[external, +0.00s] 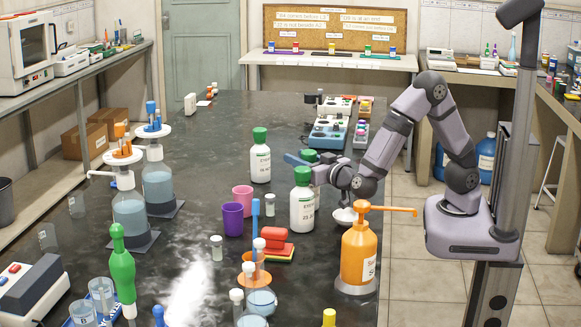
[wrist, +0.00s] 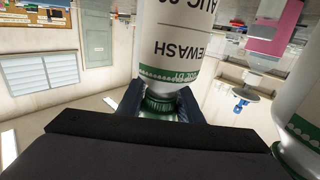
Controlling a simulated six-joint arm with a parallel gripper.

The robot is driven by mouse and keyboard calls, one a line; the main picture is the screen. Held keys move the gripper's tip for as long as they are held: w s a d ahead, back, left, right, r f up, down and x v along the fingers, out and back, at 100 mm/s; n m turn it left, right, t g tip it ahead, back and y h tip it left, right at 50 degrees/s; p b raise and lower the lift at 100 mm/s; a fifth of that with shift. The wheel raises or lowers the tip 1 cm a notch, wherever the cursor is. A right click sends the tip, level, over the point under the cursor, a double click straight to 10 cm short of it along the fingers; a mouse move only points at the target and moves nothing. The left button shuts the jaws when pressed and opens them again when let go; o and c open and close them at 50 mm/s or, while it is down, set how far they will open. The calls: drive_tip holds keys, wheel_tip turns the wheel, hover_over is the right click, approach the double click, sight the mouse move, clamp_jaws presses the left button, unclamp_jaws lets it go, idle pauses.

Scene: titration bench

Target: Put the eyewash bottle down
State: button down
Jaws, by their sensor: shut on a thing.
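The wrist view is upside down, and the bottle's base is out of frame. In the external view, my gripper (external: 308,161) holds this bottle by its green cap (external: 309,155); its body is mostly hidden behind another green-capped white bottle (external: 303,206). I cannot tell whether its base touches the bench. The front bottle also shows close at the right of the wrist view (wrist: 300,115).
A third green-capped bottle (external: 260,163) stands farther back on the dark bench (external: 225,125). Pink (external: 242,195) and purple (external: 233,219) cups stand left of the front bottle. An orange pump bottle (external: 358,253) is in front of my arm.

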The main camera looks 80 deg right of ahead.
drive_tip(key=shift+f, duration=0.1)
drive_tip(key=c, duration=1.3)
unclamp_jaws()
drive_tip(key=shift+o, duration=0.2)
drive_tip(key=b+v, duration=0.1)
drive_tip(key=v, duration=1.1)
drive_tip(key=shift+b, duration=0.3)
